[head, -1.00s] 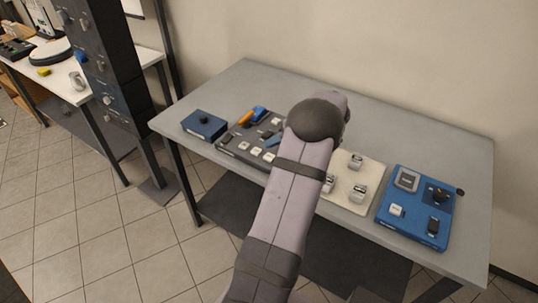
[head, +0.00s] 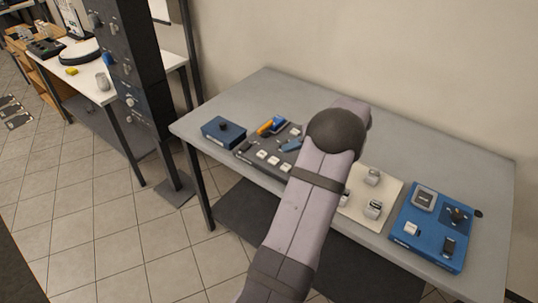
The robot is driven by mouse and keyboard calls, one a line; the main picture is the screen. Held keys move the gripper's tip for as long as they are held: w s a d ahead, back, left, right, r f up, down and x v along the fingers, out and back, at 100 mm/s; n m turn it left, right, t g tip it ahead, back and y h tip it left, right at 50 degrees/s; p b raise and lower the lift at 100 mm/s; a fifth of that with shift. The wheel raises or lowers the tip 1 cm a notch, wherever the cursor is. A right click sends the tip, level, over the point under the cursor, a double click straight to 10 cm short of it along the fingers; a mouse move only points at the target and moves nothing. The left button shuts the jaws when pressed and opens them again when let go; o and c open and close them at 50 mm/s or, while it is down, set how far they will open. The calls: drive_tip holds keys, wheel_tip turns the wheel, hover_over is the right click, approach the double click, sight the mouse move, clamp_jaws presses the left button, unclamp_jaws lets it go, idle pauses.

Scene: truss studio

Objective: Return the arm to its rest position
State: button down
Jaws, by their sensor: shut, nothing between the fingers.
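My arm (head: 305,205) reaches up from the bottom of the head view over the front edge of the grey table (head: 420,150). Its dark rounded joint (head: 336,131) stands in front of the middle of the table. My gripper does not show; it is hidden behind the arm or out of the picture.
On the table are a blue box with a black knob (head: 223,131), a dark tray (head: 247,154) with several small parts, a cream board (head: 392,188) with metal pieces, and a blue panel (head: 412,241). A dark post (head: 140,75) and a white side table (head: 88,85) stand at left. The table's back strip is clear.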

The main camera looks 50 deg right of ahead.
drive_tip(key=w+a+n+g+y, duration=0.1)
drive_tip(key=w+a+n+g, duration=0.2)
drive_tip(key=a, duration=1.1)
drive_tip(key=w+a+g+y, duration=0.25)
drive_tip(key=w+a, duration=0.35)
drive_tip(key=a, duration=0.7)
drive_tip(key=s+a+f+n+g+h, duration=0.1)
drive_tip(key=s+a+n+g+h, duration=0.1)
drive_tip(key=s+a, duration=0.4)
drive_tip(key=s+a+f+n+g+h, duration=0.1)
drive_tip(key=s+a, duration=0.6)
drive_tip(key=a, duration=0.7)
drive_tip(key=shift+a+f+n+g+h, duration=0.15)
drive_tip(key=shift+f+n+g+h, duration=0.25)
drive_tip(key=shift+n+h, duration=0.45)
drive_tip(key=shift+w, duration=0.1)
